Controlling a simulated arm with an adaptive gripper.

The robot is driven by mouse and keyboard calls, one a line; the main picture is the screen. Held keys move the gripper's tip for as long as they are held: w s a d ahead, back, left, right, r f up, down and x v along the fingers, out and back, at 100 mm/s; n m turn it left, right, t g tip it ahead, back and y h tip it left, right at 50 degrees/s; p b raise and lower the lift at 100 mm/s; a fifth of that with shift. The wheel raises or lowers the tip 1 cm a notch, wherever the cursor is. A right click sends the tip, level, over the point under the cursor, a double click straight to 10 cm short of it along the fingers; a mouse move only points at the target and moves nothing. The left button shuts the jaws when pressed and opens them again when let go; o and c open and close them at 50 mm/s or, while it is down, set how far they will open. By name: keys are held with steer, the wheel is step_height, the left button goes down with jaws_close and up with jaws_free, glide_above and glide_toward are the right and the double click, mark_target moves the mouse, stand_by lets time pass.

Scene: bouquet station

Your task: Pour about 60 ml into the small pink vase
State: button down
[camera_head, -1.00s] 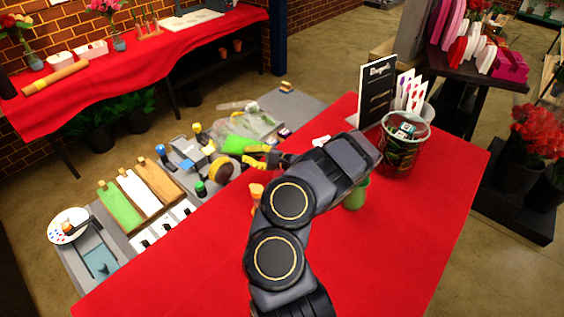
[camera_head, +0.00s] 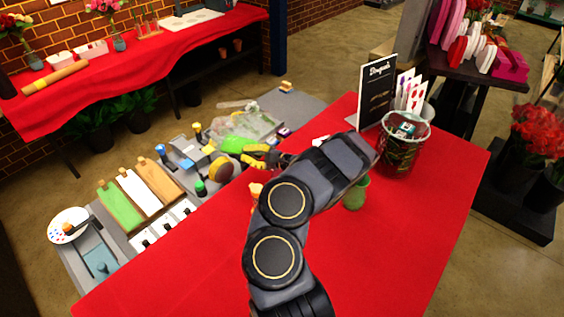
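A small orange-pink object (camera_head: 256,189), likely the small pink vase, shows at the left edge of my arm on the red table. My arm covers most of it, so its opening and contents are hidden. A small green vessel (camera_head: 356,196) stands on the table just right of my arm, partly covered by it. My arm rises from the bottom middle and bends up to the right. A yellow and dark shape (camera_head: 262,156) shows left of the arm's upper part. I cannot tell whether it belongs to my gripper, and no fingertips or held container can be made out.
A dark patterned bucket (camera_head: 401,158) and a black sign (camera_head: 376,90) stand at the table's back right. A grey work surface (camera_head: 304,106) with tools and boards lies left of the red table (camera_head: 390,255). The table's front right is clear.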

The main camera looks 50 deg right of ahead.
steer(key=shift+s+d+r+t+p, duration=0.1)
steer(key=shift+s+r+t+p, duration=0.1)
steer(key=shift+t+p, duration=0.2)
stand_by(1.1)
steer(key=shift+w+a+f+g+h, duration=0.15)
steer(key=shift+w+a+f+g, duration=0.1)
steer(key=shift+w+g, duration=0.25)
steer(key=shift+w+a+f+g+h, duration=0.15)
steer(key=shift+w+a+f+g, duration=0.15)
steer(key=shift+g, duration=0.4)
steer(key=shift+f+n+g+h, duration=0.35)
steer(key=shift+f+g, duration=0.35)
steer(key=shift+g, duration=0.3)
steer(key=shift+w+f, duration=0.1)
steer(key=shift+f, duration=0.05)
steer(key=shift+w+a+f+n+g+h+b, duration=0.1)
steer(key=shift+w+a+f+g+h+b, duration=0.2)
steer(key=shift+g+h, duration=0.65)
steer(key=shift+w+a+f+n+g+h+b, duration=0.15)
steer(key=shift+w+f+g+h+b, duration=0.2)
steer(key=shift+g, duration=1.15)
steer(key=shift+w+a+f+n+g+h+b, duration=0.15)
steer(key=shift+w+g+h, duration=0.45)
steer(key=shift+g, duration=0.65)
steer(key=shift+s+a, duration=0.1)
